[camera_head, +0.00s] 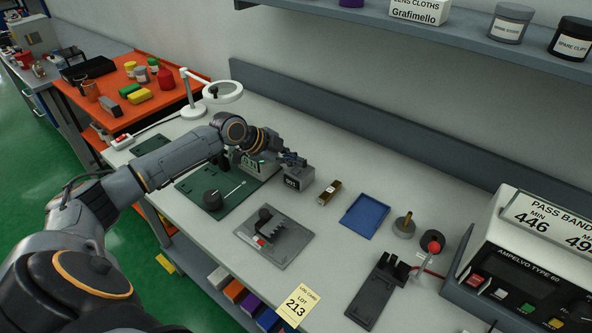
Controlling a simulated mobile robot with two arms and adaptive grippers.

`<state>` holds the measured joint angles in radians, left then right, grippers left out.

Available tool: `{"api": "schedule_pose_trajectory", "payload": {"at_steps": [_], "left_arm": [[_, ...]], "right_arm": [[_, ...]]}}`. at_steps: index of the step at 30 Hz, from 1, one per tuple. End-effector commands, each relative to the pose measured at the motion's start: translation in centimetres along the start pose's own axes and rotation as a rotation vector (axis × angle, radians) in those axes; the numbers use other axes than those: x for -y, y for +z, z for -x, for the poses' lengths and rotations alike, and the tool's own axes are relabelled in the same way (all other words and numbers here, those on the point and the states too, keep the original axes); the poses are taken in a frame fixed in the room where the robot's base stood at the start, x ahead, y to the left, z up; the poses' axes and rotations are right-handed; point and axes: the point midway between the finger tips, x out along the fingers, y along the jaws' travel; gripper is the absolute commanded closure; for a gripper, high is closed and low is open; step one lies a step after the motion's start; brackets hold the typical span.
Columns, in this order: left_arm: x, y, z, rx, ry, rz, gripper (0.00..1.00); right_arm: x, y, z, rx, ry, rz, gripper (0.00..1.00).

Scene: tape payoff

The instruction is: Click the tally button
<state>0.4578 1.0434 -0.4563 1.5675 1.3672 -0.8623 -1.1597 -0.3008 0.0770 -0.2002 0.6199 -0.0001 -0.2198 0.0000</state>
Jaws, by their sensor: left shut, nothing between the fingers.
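A small grey box (299,180) with a dark number plate on its front stands at the middle of the bench; it looks like the tally counter. My left gripper (292,159) reaches in from the left, with its fingers shut and empty, just above the back of this box. I cannot tell whether the fingertips touch it. The tally button is not clearly visible; the fingers may cover it. My right gripper is out of view.
A green-display device (262,168) stands close left of the box on a dark green mat (238,206). A brown block (329,193), blue tray (365,216) and grey plate with a black fixture (274,253) lie nearby. A magnifier lamp (191,106) stands behind my arm.

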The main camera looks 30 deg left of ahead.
Motion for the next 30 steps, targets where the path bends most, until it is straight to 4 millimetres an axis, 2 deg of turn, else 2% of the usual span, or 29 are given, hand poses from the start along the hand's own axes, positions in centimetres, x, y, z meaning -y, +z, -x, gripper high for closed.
{"api": "schedule_pose_trajectory", "payload": {"at_steps": [30], "left_arm": [[-0.66, 0.65, -0.89, 0.000, 0.000, 0.000, 1.00]], "right_arm": [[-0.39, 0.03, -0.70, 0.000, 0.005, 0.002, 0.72]]}}
